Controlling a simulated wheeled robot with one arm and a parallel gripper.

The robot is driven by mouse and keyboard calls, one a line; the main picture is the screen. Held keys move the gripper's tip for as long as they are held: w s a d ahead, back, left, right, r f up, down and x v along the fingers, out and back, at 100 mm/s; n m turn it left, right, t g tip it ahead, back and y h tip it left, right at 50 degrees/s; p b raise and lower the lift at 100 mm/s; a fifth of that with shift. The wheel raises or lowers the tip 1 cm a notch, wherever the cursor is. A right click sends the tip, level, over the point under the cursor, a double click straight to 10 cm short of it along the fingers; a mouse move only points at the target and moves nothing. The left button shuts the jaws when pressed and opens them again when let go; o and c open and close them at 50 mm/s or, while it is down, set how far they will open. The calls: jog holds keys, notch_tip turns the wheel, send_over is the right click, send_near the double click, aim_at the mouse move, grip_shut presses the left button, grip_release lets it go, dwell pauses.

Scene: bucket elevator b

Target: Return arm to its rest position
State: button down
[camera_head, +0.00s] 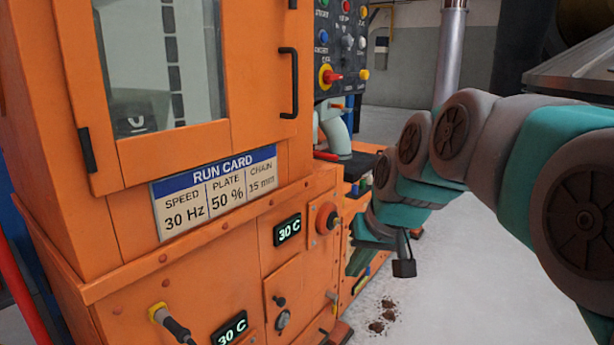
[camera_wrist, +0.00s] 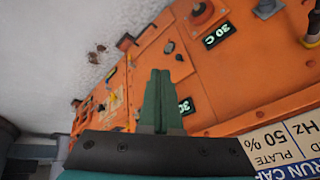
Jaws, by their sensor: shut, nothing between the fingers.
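My arm (camera_head: 510,135) reaches in from the right of the head view, in front of the orange machine (camera_head: 130,265). Its far end hangs low beside the machine's right side. In the wrist view my gripper (camera_wrist: 160,73) shows as two green fingers pressed together, with nothing held. The fingers point toward the machine's orange front panel, where two displays reading 30 C show. I cannot tell from the picture how far the fingertips are from the panel.
A run card (camera_head: 215,193) is fixed below the machine's window. Brown crumbs (camera_head: 383,315) lie on the pale floor. A metal pipe (camera_head: 450,50) stands behind my arm.

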jog(key=s+d+f+g+h, duration=0.1)
jog(key=s+d+f+g, duration=0.1)
jog(key=s+f, duration=0.3)
jog(key=s+d+f+g, duration=0.2)
jog(key=s+f, duration=0.3)
jog(key=s, duration=0.8)
jog(key=s+d+f+g+h+p, duration=0.1)
jog(key=s+f, duration=0.4)
jog(key=s, duration=0.5)
jog(key=shift+d+f+m+g+h, duration=0.2)
jog(key=shift+d+m+g+h, duration=0.1)
jog(key=shift+d+g, duration=0.35)
jog(key=shift+d, duration=0.15)
